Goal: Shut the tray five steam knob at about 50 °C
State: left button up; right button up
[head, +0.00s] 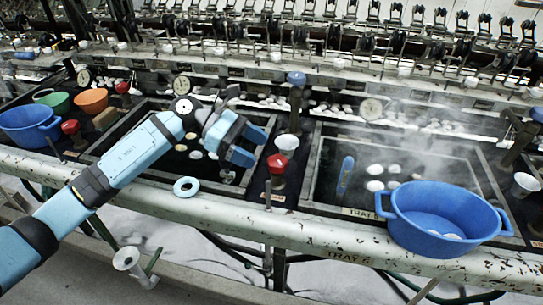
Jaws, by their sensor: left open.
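A red knob (277,163) stands upright on the dark strip between two basins, left of the steaming basin. That basin's front edge carries a label (358,212) that seems to read "TRAY 5", like the lettering on the rail below. My left gripper (252,146) is open and empty, just left of and slightly above the red knob in the picture, with its fingers pointing toward it. I cannot tell whether they touch. A round dial gauge (371,108) sits behind the steaming basin; its reading is too small to make out. My right gripper is not in view.
A blue tub (443,220) stands at the steaming basin's front right. A blue-topped post (296,79) and a white cup (287,143) are behind the knob. A light blue ring (186,186) lies on the front rail. Other red knobs (70,127) and bowls are at left.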

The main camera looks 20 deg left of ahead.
pick_arm(q)
jog(key=v, duration=0.7)
jog(key=shift+a+r, duration=0.1)
jog(key=shift+a, duration=0.2)
dwell(1.0)
